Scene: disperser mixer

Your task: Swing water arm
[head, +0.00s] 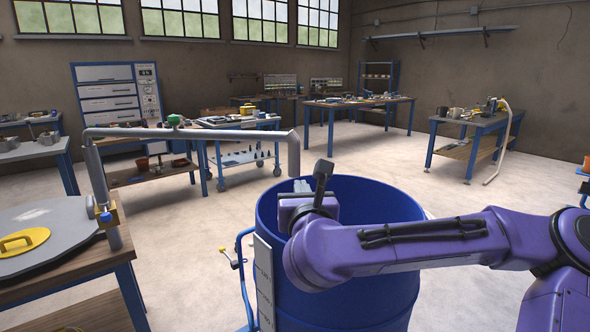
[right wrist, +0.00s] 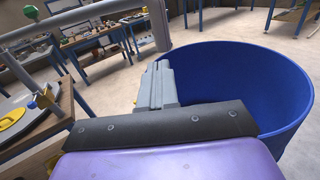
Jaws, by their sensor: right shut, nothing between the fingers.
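The water arm (head: 200,133) is a grey pipe on an upright post at the left table, with a green knob on top. It runs to the right and bends down, its open end hanging above the left rim of the blue drum (head: 340,275). In the right wrist view, the pipe (right wrist: 75,23) crosses the top left. My right gripper (head: 303,186) is over the drum's mouth, just right of and below the pipe's end, apart from it in the head view. Its fingers are together and empty in the right wrist view (right wrist: 157,80). My left gripper is not in view.
A table (head: 70,268) with a grey lid (head: 45,235) stands at the left. A blue side frame with a lever (head: 229,257) is beside the drum. Workbenches (head: 360,103) stand farther back, with open floor between.

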